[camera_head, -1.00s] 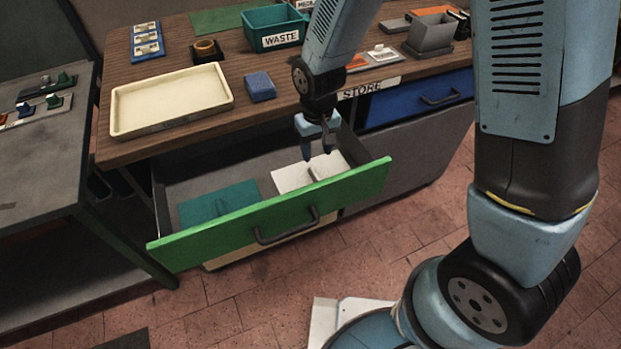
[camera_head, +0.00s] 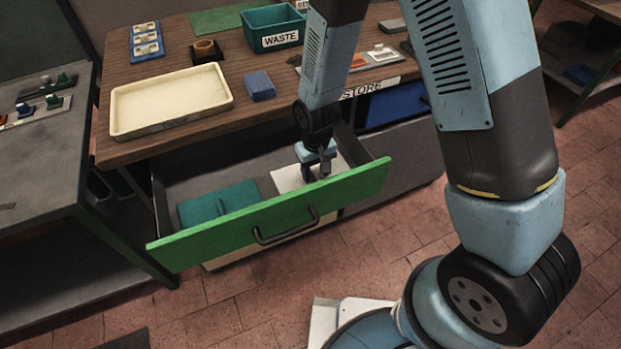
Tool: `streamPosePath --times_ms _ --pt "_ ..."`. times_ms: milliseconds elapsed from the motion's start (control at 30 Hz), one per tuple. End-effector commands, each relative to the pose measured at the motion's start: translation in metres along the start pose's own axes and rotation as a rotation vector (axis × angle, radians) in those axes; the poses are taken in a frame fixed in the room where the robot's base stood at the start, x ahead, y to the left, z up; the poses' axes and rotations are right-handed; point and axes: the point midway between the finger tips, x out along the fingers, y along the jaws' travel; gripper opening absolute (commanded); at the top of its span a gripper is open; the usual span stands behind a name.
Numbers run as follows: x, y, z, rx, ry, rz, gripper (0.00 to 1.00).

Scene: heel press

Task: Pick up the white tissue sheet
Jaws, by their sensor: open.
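The white tissue sheet (camera_head: 287,180) lies flat in the right part of the open green-fronted drawer (camera_head: 180,239). My gripper (camera_head: 317,174) is open and lowered into the drawer, with its fingers at the right part of the white sheet. The gripper and arm hide some of the sheet, and I cannot tell whether the fingertips touch it. A teal sheet (camera_head: 215,201) lies in the drawer to the left of the white one.
The drawer's green front wall stands close in front of the gripper. On the table above are a cream tray (camera_head: 170,101), a blue block (camera_head: 260,86) and a teal WASTE bin (camera_head: 273,27).

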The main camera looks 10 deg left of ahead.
Motion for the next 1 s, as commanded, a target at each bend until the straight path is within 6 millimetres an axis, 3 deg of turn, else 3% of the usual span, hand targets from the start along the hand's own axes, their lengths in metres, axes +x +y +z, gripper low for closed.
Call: streamPosePath --times_ms 367,900,1000 --pt "0.0078 -0.0003 -0.0002 0.000 0.001 0.000 0.50" --pt "0.0076 -0.0005 -0.0001 -0.001 0.001 0.000 0.00" --pt "0.0076 -0.0005 -0.0001 -0.001 0.001 0.000 0.00"
